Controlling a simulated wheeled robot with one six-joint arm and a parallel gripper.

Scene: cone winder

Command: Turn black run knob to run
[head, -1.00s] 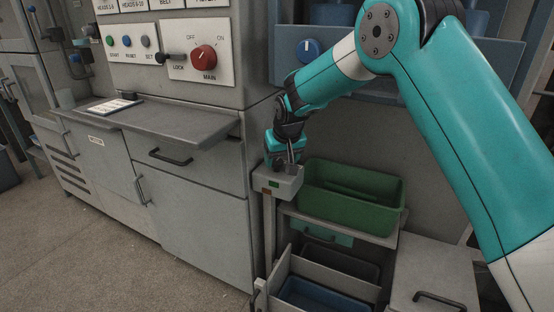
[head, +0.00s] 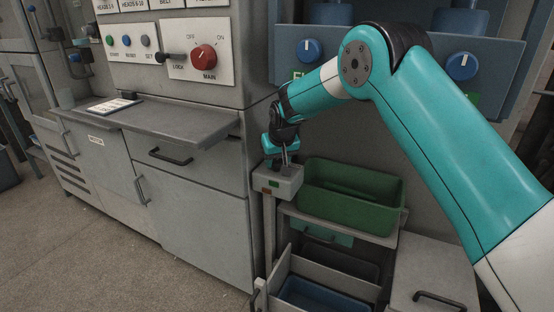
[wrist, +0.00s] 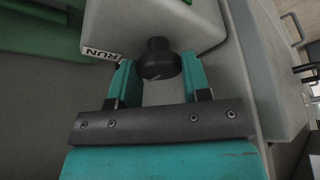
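The black run knob (wrist: 160,62) sticks out of a light grey box in the wrist view. A RUN label (wrist: 101,53) is on the box, left of the knob. My gripper (wrist: 159,72) has one teal finger on each side of the knob, with little or no gap showing. I cannot tell whether the fingers touch it. In the head view, my gripper (head: 287,158) points down at the grey box (head: 278,182) on its post. The knob is not clearly visible there.
A green bin (head: 350,197) stands right beside the grey box. A cabinet with a projecting shelf (head: 165,122) is to the left. A blue panel (head: 400,62) with blue knobs is above, behind my arm. A blue bin (head: 315,292) sits below.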

